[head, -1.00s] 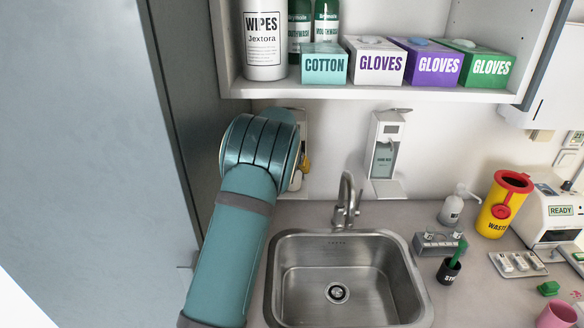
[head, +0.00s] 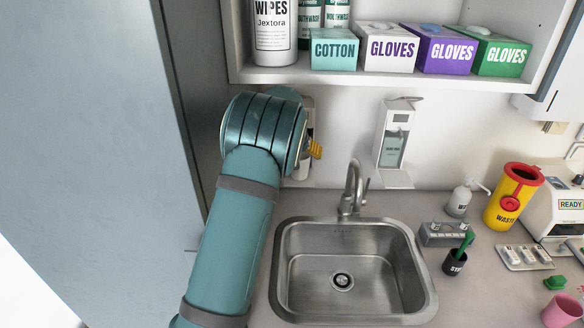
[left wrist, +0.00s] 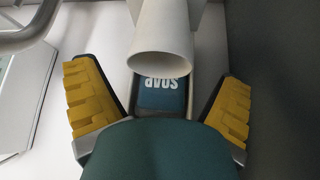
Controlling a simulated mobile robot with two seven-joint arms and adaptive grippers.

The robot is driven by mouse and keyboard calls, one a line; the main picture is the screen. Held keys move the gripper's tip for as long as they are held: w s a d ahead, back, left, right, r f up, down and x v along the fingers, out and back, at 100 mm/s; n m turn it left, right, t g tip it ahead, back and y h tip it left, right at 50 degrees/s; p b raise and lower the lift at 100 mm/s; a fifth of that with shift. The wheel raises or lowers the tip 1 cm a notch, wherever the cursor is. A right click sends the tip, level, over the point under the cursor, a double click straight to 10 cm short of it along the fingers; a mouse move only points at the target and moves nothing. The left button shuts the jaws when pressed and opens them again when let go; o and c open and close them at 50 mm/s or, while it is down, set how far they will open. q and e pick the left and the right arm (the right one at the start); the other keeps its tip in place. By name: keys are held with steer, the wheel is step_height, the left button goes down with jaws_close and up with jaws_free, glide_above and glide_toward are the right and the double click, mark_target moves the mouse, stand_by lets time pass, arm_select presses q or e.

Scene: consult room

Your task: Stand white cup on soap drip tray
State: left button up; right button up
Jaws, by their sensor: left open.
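The white cup (left wrist: 160,68) is at the top middle of the left wrist view, its round mouth facing the camera. Its base is out of sight, so I cannot tell its contact with the soap drip tray. Light edges (left wrist: 207,30) beside the cup may belong to that tray. My left gripper (left wrist: 160,78) is open, a yellow pad either side of the cup with gaps between. In the head view only a yellow fingertip (head: 316,150) shows; my arm hides the cup and most of the soap dispenser (head: 304,168). My right gripper is out of view.
A second wall dispenser (head: 394,140) hangs right of my left gripper. The tap (head: 353,190) and sink (head: 345,260) are below. A shelf (head: 370,80) with boxes overhangs my wrist, and a tall grey panel (head: 180,100) stands close on the left.

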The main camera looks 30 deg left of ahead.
arm_select(q)
steer(key=s+d+r, duration=0.1)
steer(key=s+d, duration=0.1)
steer(key=s, duration=0.4)
steer(key=s+d+r, duration=0.1)
steer(key=s+d, duration=0.1)
steer(key=s, duration=0.4)
steer(key=shift+s+d, duration=0.35)
steer(key=shift+d, duration=0.05)
